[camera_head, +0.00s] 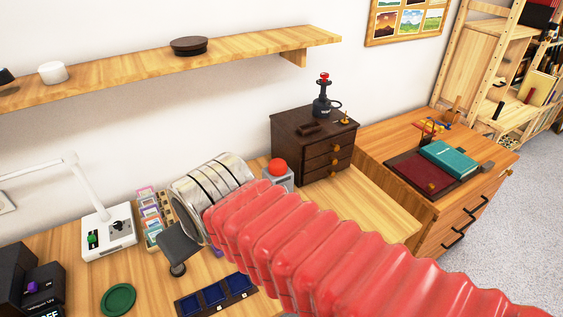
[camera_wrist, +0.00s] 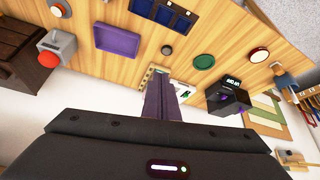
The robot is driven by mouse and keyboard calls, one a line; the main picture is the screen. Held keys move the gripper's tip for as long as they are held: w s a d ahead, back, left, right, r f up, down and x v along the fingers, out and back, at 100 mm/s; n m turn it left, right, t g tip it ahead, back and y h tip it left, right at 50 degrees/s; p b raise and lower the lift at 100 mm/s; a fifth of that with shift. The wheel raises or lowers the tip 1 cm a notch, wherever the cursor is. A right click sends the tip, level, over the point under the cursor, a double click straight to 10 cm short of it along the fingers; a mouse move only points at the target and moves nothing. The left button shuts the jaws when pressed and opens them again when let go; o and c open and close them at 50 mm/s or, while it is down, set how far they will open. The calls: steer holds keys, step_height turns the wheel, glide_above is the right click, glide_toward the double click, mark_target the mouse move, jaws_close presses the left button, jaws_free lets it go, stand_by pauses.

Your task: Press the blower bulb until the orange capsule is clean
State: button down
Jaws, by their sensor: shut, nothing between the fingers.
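A red dome on a grey box (camera_head: 278,167), perhaps the blower bulb, stands beyond my arm against the wall side of the desk. The red dome also shows at the left of the wrist view (camera_wrist: 47,58). My gripper (camera_head: 178,266) is dark, shut and empty, above the desk left of that box and apart from it. Its closed fingers (camera_wrist: 158,84) point into the wrist view. I cannot pick out an orange capsule in either view. My red ribbed arm hides part of the desk.
A purple tray (camera_wrist: 117,42), a blue sectioned tray (camera_head: 215,295) and a green disc (camera_head: 118,299) lie on the desk. A white lamp base (camera_head: 108,232) and a black device (camera_wrist: 230,97) stand there too. A dark drawer chest (camera_head: 313,145) stands right of the red dome.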

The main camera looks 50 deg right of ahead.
steer(key=w+d+m+t+h, duration=0.15)
steer(key=w+d, duration=0.25)
steer(key=d, duration=0.5)
steer(key=w+d+f+t+h, duration=0.15)
steer(key=w+d, duration=0.25)
steer(key=d, duration=0.4)
steer(key=w+d+m+t+h, duration=0.1)
steer(key=w+d+h, duration=0.25)
steer(key=d, duration=0.55)
steer(key=s+d+f+t+y, duration=0.1)
steer(key=s+d+f+t, duration=0.1)
steer(key=d, duration=0.4)
steer(key=s+d+f+t+y, duration=0.1)
steer(key=s+d+f+t, duration=0.1)
steer(key=d+f, duration=0.2)
steer(key=shift+d+f+m+t, duration=0.3)
steer(key=shift+d+m, duration=0.05)
steer(key=shift+d, duration=0.75)
steer(key=shift+w+y, duration=0.1)
steer(key=shift+y, duration=0.15)
glide_above(282, 169)
step_height(282, 169, down, 2)
steer(key=shift+f, duration=0.2)
step_height(282, 169, down, 3)
steer(key=shift+r, duration=0.15)
steer(key=shift+f, duration=0.65)
